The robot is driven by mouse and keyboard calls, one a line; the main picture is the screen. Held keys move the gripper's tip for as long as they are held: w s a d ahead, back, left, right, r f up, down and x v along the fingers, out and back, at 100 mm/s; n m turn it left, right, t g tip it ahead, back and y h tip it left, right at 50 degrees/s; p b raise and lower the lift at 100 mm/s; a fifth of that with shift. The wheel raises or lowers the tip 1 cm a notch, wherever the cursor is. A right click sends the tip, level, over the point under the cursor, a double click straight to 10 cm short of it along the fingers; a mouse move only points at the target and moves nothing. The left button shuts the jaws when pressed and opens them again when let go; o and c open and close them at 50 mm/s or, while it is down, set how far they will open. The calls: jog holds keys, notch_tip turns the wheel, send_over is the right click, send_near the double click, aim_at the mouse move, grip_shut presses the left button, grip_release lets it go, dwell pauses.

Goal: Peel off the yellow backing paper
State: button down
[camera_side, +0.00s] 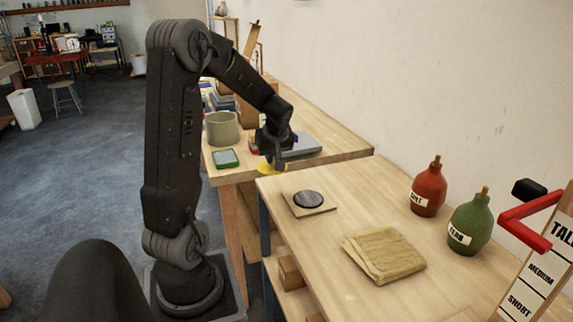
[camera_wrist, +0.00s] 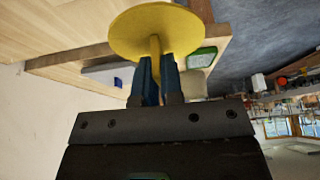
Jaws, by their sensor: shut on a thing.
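The yellow backing paper (camera_wrist: 155,32) is a round disc with a narrow tab. In the wrist view my gripper (camera_wrist: 158,65) is shut on that tab, with the disc beyond the blue fingertips. In the side view my gripper (camera_side: 272,160) holds the yellow paper (camera_side: 267,169) near the gap between the two benches, clear of the near bench. A dark round disc (camera_side: 308,199) on a small square wooden base (camera_side: 323,209) lies on the near bench, to the right of and below my gripper; no yellow shows on it.
A folded tan cloth (camera_side: 383,255), a red bottle (camera_side: 429,187) and a green bottle (camera_side: 470,222) stand on the near bench. A red-armed height gauge (camera_side: 541,270) is at right. The far bench holds a grey-green pot (camera_side: 221,129) and a green-framed pad (camera_side: 225,159).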

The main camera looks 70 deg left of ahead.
aim_at(270, 167)
jog(key=shift+s+a+r, duration=0.2)
jog(key=shift+s+r, duration=0.15)
jog(key=shift+r, duration=2.85)
